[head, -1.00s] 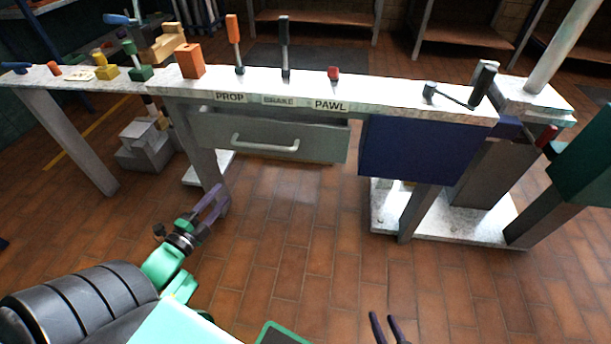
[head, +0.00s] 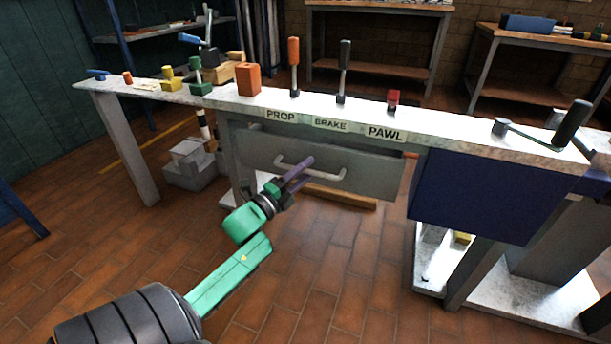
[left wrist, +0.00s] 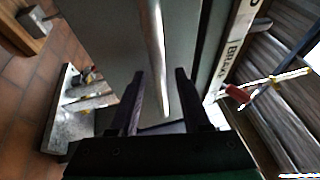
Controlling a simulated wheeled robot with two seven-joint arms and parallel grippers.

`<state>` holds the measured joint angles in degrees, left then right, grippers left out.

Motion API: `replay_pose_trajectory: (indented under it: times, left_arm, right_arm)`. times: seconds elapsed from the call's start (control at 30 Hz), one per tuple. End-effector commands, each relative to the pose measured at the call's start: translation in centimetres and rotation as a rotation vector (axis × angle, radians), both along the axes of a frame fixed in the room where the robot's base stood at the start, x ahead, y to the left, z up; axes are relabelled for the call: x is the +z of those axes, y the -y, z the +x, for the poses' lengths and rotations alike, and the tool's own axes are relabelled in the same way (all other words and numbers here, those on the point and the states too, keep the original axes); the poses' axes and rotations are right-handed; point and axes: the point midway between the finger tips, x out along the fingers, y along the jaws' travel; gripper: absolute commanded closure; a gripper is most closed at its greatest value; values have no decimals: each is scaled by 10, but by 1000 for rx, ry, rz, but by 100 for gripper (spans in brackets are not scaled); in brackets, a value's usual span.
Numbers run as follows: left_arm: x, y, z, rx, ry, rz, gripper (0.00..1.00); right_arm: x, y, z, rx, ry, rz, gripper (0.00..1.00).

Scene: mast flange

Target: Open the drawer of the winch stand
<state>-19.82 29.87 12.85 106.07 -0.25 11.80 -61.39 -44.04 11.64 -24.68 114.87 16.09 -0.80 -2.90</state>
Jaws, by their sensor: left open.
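The winch stand's grey drawer (head: 370,172) sits under the front edge of the worktop, with a pale bar handle (head: 327,175) across its front. My left gripper (head: 301,172) is open in front of the drawer, its fingertips at the left part of the handle. In the left wrist view, the handle (left wrist: 153,45) runs down from the top, and its near end lies between the two open fingers (left wrist: 160,95) in the picture. I cannot tell if they touch it. The drawer front (left wrist: 105,35) fills the area behind. My right gripper is out of view.
The white worktop (head: 455,138) bears PROP, BRAKE and PAWL labels, an orange-handled lever (head: 294,60), a black-handled lever (head: 343,65) and a red knob (head: 393,98). A blue panel (head: 485,195) hangs right of the drawer. The tiled floor (head: 330,270) in front is clear.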

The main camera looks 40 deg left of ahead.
Motion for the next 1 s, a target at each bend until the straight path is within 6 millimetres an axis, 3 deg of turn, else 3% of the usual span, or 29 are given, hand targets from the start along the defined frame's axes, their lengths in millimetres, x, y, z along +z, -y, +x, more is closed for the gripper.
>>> replay_pose_trajectory:
  times: [0.2, 0.33, 1.0]
  left_arm:
    - [0, 0, 1, 0, -1, 0, 53]
    - [0, 0, 0, 0, -1, -1, 100]
    - [0, 0, 0, 0, -1, -1, 100]
  right_arm:
    - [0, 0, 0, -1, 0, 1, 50]
    - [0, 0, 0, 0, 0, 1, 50]
    - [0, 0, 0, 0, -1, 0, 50]
